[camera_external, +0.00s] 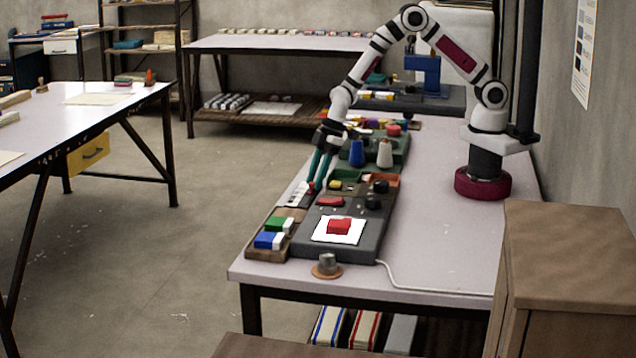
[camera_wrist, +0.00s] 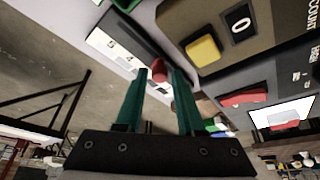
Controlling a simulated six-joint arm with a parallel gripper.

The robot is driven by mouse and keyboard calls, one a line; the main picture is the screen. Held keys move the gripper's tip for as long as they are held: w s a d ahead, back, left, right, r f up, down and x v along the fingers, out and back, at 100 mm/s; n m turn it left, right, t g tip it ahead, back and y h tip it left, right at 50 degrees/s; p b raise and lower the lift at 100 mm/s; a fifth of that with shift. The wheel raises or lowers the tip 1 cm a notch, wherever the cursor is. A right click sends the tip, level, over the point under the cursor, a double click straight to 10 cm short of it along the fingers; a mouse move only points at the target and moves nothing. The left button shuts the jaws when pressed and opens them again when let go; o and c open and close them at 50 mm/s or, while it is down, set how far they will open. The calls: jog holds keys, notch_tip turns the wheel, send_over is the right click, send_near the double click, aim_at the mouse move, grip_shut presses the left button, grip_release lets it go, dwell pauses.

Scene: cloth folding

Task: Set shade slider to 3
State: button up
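The shade slider looks to be the narrow white marked strip (camera_external: 298,194) along the left side of the dark control panel; it also shows in the wrist view (camera_wrist: 118,50). A small gap seems to show beside the knob, so I see no firm grip. In the external view my gripper (camera_external: 316,188) is at the strip. The scale marks are too small to read.
A wooden tray (camera_external: 254,252) with coloured blocks and thread spools (camera_external: 385,154) stand nearby.

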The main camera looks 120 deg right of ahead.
jog(key=v, duration=1.5)
jog(key=shift+s+r, duration=0.25)
jog(key=shift+r, duration=0.1)
jog(key=s+a+r+m+g+y, duration=0.1)
jog(key=s+a+r, duration=0.15)
jog(key=a, duration=0.35)
jog(key=s+a+r+y, duration=0.1)
jog(key=s+a, duration=0.2)
jog(key=a, duration=0.4)
jog(key=s+a+m+g, duration=0.1)
jog(key=s+a+m, duration=0.1)
jog(key=s+a, duration=0.3)
jog(key=s+a+m+g, duration=0.2)
jog(key=s+a, duration=0.4)
jog(key=s, duration=0.8)
jog(key=shift+s+r+m+g, duration=0.2)
jog(key=shift+r+m+g, duration=0.05)
jog(key=shift+m+g, duration=0.05)
